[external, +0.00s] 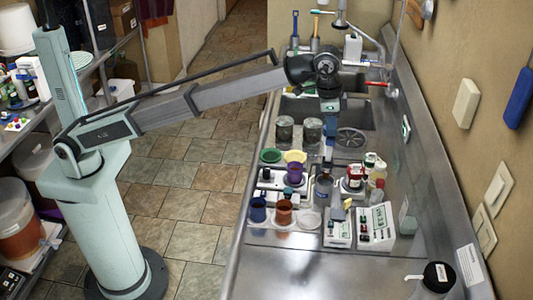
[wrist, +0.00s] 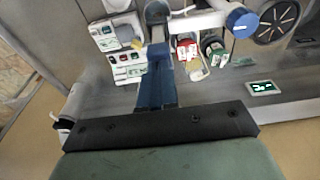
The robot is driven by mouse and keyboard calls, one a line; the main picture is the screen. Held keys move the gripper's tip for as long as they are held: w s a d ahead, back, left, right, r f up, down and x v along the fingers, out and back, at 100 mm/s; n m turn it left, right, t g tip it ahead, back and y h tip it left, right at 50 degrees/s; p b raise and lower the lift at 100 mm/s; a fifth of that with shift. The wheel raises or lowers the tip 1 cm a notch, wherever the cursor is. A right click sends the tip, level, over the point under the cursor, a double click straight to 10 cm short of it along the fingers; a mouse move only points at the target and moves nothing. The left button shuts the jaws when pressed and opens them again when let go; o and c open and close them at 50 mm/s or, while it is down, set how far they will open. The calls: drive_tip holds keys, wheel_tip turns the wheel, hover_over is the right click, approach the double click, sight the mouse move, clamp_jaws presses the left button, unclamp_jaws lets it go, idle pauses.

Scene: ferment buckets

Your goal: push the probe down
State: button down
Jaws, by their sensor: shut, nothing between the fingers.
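My gripper (external: 328,160) points down over the counter, and its fingers look closed together. In the wrist view its blue fingers (wrist: 155,85) reach toward a grey cup (wrist: 157,12) at the top edge. In the external view this grey cup (external: 323,187) stands just below the fingertips; I cannot tell whether they touch anything. I cannot clearly make out the probe. A pale rod with a blue round end (wrist: 240,22) crosses the top of the wrist view, right of the fingers; I cannot tell what it is.
Two white instrument boxes (external: 376,226) stand in front of the cup. Purple (external: 294,172), blue and orange cups are to its left. Dark cylinders (external: 284,128) and a sink are behind.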

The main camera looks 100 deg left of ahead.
sight(330, 141)
drive_tip(key=shift+f, duration=2.85)
drive_tip(key=shift+r, duration=2.6)
